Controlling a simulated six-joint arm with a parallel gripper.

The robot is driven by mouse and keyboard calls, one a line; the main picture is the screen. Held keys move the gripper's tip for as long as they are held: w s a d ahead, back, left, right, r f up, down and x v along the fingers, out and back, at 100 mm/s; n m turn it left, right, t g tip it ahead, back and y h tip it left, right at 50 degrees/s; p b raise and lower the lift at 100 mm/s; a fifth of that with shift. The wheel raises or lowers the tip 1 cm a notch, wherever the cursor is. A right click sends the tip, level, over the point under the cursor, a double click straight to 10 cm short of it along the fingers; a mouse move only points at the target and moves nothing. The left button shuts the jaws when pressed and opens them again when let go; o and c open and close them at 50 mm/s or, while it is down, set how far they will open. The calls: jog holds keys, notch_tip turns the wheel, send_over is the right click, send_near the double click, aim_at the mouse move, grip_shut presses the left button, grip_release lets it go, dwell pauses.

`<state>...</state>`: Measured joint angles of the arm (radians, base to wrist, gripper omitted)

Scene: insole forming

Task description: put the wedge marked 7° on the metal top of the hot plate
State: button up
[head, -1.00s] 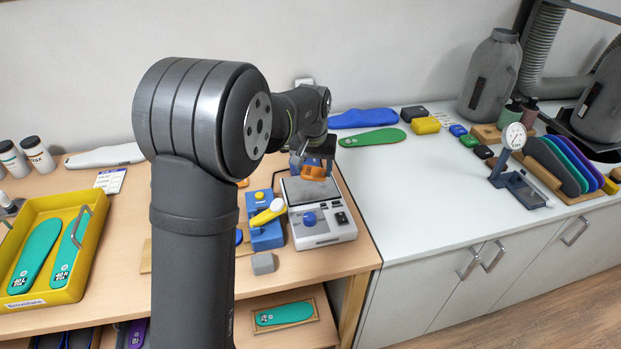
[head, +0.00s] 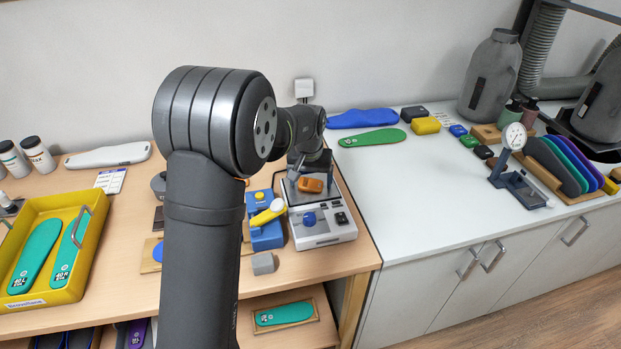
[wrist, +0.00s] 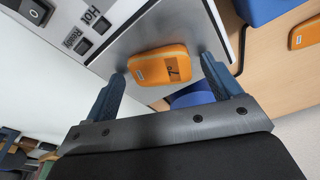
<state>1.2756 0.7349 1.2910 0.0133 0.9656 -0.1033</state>
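An orange wedge (head: 311,185) lies flat on the metal top (head: 330,203) of the hot plate. In the wrist view the wedge (wrist: 158,66) shows a dark mark on its face, too small to read surely, and a small pale label. The metal top (wrist: 125,43) is bare around it. My gripper (wrist: 163,68) is open, its two blue fingers on either side of the wedge's near end, with gaps showing between them and the wedge. In the head view my arm partly hides the gripper.
The hot plate has a blue knob (head: 309,219) and switches at its front. A blue device with a yellow handle (head: 268,213) stands to its left, with a grey block (head: 263,263) in front. Another orange piece (wrist: 305,34) lies on the wooden table. The white counter's front is clear.

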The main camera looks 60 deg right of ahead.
aim_at(311, 185)
notch_tip(311, 185, up, 12)
jog(key=a, duration=0.1)
jog(key=shift+s+a+r, duration=0.15)
jog(key=shift+s+a, duration=0.15)
jog(key=shift+a, duration=0.05)
dwell(0.4)
jog(key=f, duration=0.4)
jog(key=d+f, duration=0.1)
jog(key=f, duration=0.6)
jog(key=shift+w+d+f, duration=0.3)
jog(key=shift+f, duration=0.05)
jog(key=shift+d+r, duration=0.1)
jog(key=shift+d, duration=0.05)
jog(key=shift+r, duration=1.65)
jog(key=shift+f, duration=0.1)
